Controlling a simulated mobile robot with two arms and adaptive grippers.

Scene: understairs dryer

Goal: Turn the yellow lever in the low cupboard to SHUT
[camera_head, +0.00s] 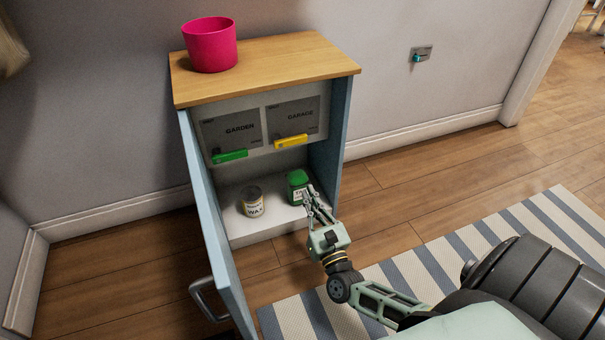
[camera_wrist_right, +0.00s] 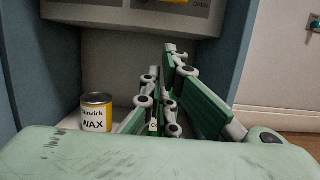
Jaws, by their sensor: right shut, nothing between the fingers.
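The low cupboard (camera_head: 290,47) stands against the wall with its blue door (camera_head: 215,245) swung open on the left. Inside, the yellow lever (camera_head: 291,141) lies roughly level under a grey panel marked GARAGE (camera_head: 293,115). Part of the yellow lever shows at the top of the right wrist view (camera_wrist_right: 172,1), near the word OPEN. A green lever (camera_head: 230,156) sits left of it under a GARDEN panel (camera_head: 232,129). My right gripper (camera_head: 309,190) is shut and empty at the cupboard's front opening, below and apart from the yellow lever. My left gripper is not clearly visible.
A wax tin (camera_head: 252,203) and a green container (camera_head: 297,184) stand on the cupboard floor; the tin also shows in the right wrist view (camera_wrist_right: 97,112). A pink pot (camera_head: 210,45) stands on top. A striped rug (camera_head: 470,245) lies in front.

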